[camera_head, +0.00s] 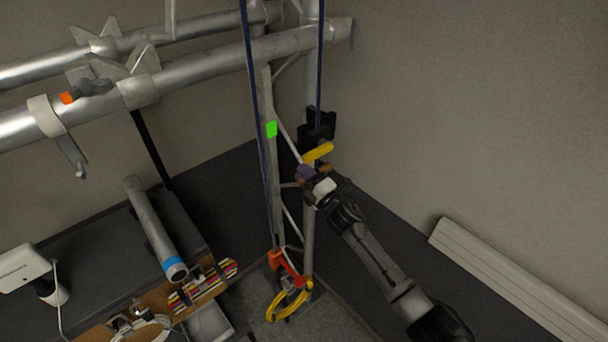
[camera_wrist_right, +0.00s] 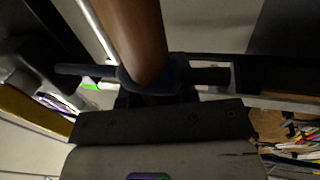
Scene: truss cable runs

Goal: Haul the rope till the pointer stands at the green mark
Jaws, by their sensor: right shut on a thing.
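The green mark (camera_head: 271,129) is on a pale upright strip of the truss tower. A dark blue rope (camera_head: 252,75) runs down beside that strip; another dark blue line (camera_head: 320,65) runs down to a black block (camera_head: 317,128). A tilted yellow bar (camera_head: 318,152), possibly the pointer, shows below the block, lower in the picture than the green mark. My right gripper (camera_head: 314,178) is just below the yellow bar. In the right wrist view it is shut on a brown cylindrical handle (camera_wrist_right: 135,40). My left gripper is out of view.
A red-orange fitting (camera_head: 283,262) and a yellow coil (camera_head: 288,305) are at the tower's foot. Silver truss tubes (camera_head: 210,62) cross above left. A bench with a grey tube (camera_head: 155,228) and colourful items (camera_head: 200,285) is at lower left. A white ribbed panel (camera_head: 515,287) lies right.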

